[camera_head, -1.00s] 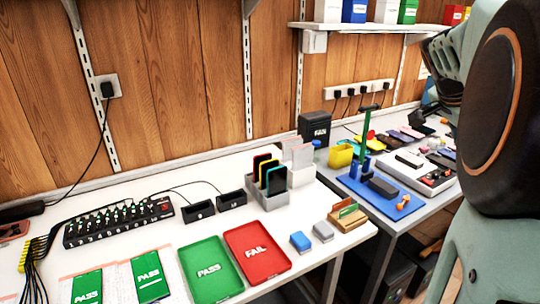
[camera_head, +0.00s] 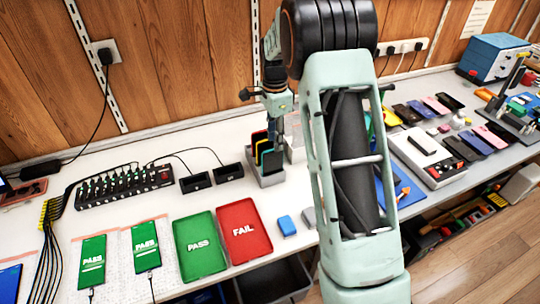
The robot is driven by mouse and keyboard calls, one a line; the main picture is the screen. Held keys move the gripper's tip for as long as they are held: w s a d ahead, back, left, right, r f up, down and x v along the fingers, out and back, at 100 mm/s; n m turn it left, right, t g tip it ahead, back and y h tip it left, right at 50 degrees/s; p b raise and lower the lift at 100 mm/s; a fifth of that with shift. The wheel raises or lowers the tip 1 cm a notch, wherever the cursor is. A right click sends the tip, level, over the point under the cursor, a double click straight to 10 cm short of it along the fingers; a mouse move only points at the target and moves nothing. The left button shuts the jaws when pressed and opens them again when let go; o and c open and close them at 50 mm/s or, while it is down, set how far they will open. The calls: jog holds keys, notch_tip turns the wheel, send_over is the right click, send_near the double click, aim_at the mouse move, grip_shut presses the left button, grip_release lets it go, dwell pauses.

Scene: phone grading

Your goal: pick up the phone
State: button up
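A grey rack (camera_head: 268,181) on the white table holds several upright phones in coloured cases. The front one, a dark phone (camera_head: 272,161), faces me; red and yellow cases show behind it. My gripper (camera_head: 274,128) points down just above and behind the rack. Its fingers are small and partly merge with the phones, so I cannot tell whether they touch one or are open. Two phones with green PASS screens, a left one (camera_head: 92,262) and a right one (camera_head: 145,243), lie flat on white mats at the front left.
A green PASS tray (camera_head: 199,262) and a red FAIL tray (camera_head: 245,247) lie before the rack, with a blue block (camera_head: 287,226) to their right. Two black docks (camera_head: 195,183) and a cabled hub (camera_head: 125,188) stand left. My arm hides part of the right table.

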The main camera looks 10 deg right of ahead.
aim_at(272, 150)
jog(key=shift+a+f, duration=0.3)
notch_tip(272, 150, down, 5)
jog(key=shift+a+r, duration=0.15)
jog(key=shift+f+p, duration=0.35)
jog(key=shift+f, duration=2.6)
grip_shut()
jog(key=shift+w, duration=0.1)
